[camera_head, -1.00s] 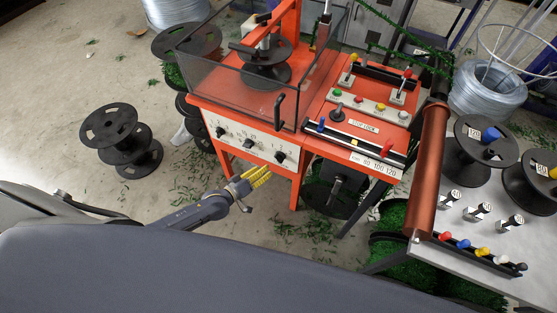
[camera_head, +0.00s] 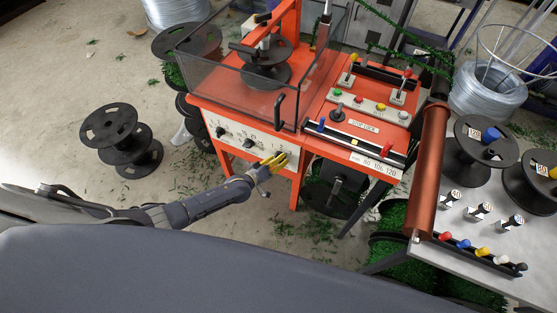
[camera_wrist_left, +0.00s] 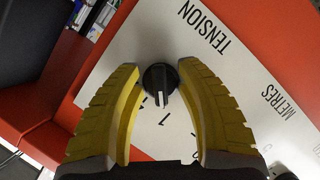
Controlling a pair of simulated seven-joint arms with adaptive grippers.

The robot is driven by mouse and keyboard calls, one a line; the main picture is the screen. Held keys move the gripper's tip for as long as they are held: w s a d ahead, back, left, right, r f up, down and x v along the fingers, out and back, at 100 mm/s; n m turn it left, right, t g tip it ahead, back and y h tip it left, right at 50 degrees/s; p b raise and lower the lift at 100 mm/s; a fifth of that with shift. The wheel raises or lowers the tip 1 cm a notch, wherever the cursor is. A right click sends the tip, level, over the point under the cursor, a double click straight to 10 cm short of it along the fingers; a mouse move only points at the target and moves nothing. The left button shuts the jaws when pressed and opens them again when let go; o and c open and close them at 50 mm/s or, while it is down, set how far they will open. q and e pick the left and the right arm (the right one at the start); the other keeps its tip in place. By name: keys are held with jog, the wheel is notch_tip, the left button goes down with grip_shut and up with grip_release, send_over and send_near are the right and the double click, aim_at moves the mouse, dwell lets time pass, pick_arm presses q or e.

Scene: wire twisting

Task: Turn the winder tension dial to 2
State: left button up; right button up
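The tension dial (camera_wrist_left: 160,79) is a round black knob on a white panel under the word TENSION. Its white pointer line aims down towards the printed 1. In the head view, my left gripper (camera_head: 274,161) is at the right end of the machine's white front panel (camera_head: 234,142) and largely covers the dial there. In the left wrist view, its two yellow fingers stand apart on either side of the dial, with visible gaps and no grip on it. Other scale marks are partly hidden by the fingers. My right gripper is not in view.
Two more black knobs (camera_head: 220,132) (camera_head: 248,143) sit on the same panel to the left. A black handle (camera_head: 279,110) hangs on the clear guard above. Levers and buttons fill the red console (camera_head: 325,92) to the right. Empty black spools (camera_head: 109,125) stand at left.

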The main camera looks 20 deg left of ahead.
pick_arm(q)
jog(key=shift+c, duration=0.4)
grip_shut()
jog(key=shift+m+y, duration=0.8)
jog(key=shift+m, duration=0.4)
jog(key=shift+a+m+y, duration=0.1)
jog(key=shift+m+y, duration=1.1)
jog(key=shift+m, duration=0.5)
jog(key=shift+o, duration=0.4)
grip_release()
jog(key=shift+s, duration=0.1)
